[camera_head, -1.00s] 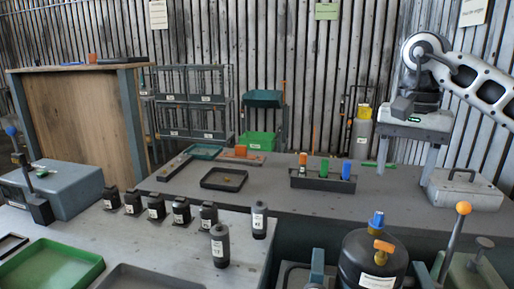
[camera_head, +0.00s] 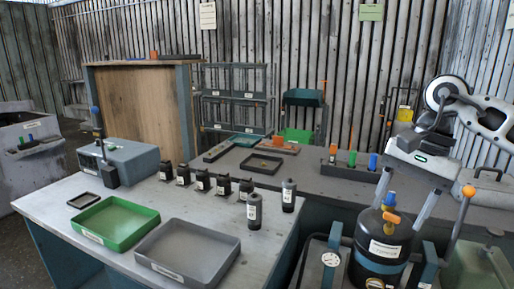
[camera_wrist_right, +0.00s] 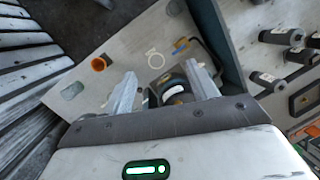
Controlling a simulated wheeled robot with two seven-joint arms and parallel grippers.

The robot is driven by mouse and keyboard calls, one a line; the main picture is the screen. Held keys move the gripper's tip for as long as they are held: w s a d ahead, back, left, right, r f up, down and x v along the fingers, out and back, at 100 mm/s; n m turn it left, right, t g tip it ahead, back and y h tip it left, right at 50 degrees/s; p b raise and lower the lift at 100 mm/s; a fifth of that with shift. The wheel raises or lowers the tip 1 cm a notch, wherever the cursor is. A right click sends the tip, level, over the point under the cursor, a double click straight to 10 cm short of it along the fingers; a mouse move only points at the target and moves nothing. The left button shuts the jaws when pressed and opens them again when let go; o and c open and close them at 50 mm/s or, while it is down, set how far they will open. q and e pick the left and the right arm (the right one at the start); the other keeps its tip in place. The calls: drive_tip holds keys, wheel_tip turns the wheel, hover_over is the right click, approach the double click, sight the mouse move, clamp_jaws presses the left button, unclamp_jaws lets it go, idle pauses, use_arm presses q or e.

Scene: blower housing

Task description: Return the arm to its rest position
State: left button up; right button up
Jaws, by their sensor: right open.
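My right arm comes in from the right in the head view. Its gripper (camera_head: 396,216) is open and empty, tilted, with its two fingers pointing down in front of the black tank's upper part as seen from the head. In the right wrist view the gripper (camera_wrist_right: 160,70) shows both fingers apart with nothing held between them. The black tank (camera_head: 378,262) has a blue knob and an orange handle on top. My left gripper is not in view.
A lever with an orange ball (camera_head: 468,190) stands right of the tank. A pressure gauge (camera_head: 330,259) is at its left. The near bench holds a green tray (camera_head: 117,243), a grey tray (camera_head: 187,280) and several black bottles. The back bench holds a rack with coloured pieces (camera_head: 350,170).

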drive_tip(key=s+a+f+m+t+y, duration=0.1)
drive_tip(key=a+f+m+y, duration=0.1)
drive_tip(key=a+m+y, duration=0.55)
drive_tip(key=s+a+f+m+y, duration=0.2)
drive_tip(key=a+f+m+y, duration=0.15)
drive_tip(key=a, duration=0.75)
drive_tip(key=s+a+f+m+t+y, duration=0.1)
drive_tip(key=a+m+y, duration=0.5)
drive_tip(key=a, duration=0.4)
drive_tip(key=d+f+m+t+h, duration=0.3)
drive_tip(key=f+m+t, duration=0.2)
drive_tip(key=m, duration=0.5)
drive_tip(key=w+d+f+m+t+h, duration=0.15)
drive_tip(key=f+m+t+h, duration=0.3)
drive_tip(key=m, duration=0.45)
drive_tip(key=d+f+m+t+h, duration=0.3)
drive_tip(key=f+m+t, duration=0.15)
drive_tip(key=m, duration=0.55)
drive_tip(key=s+d+f+m+g+h, duration=0.3)
drive_tip(key=s+d+f+m, duration=0.1)
drive_tip(key=s+f+m, duration=0.3)
drive_tip(key=s+d+f+m+g+h, duration=0.2)
drive_tip(key=s+f+m, duration=0.4)
drive_tip(key=f, duration=0.5)
drive_tip(key=shift+s+d+m+g+h, duration=0.4)
drive_tip(key=shift+s+d+h, duration=0.45)
drive_tip(key=shift+s, duration=0.2)
